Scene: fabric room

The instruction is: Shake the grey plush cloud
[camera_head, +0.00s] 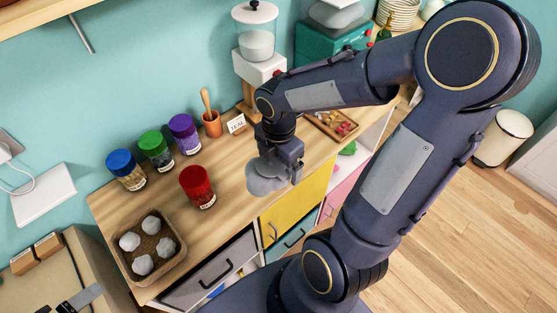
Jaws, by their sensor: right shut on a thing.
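The grey plush cloud (261,178) is in the head view, just right of the red-lidded jar, by the front edge of the wooden counter. My right gripper (285,172) is shut on it and points down. The gripper covers the cloud's right part. I cannot tell whether the cloud touches the counter or is held above it. My left gripper is not in view.
A basket (176,265) with several grey-white lumps stands at the counter's left end. A red-lidded jar (197,187) is close to the cloud. Blue (127,170), green (156,150) and purple-lidded (185,134) jars stand behind. A wooden tray (318,124) is farther right.

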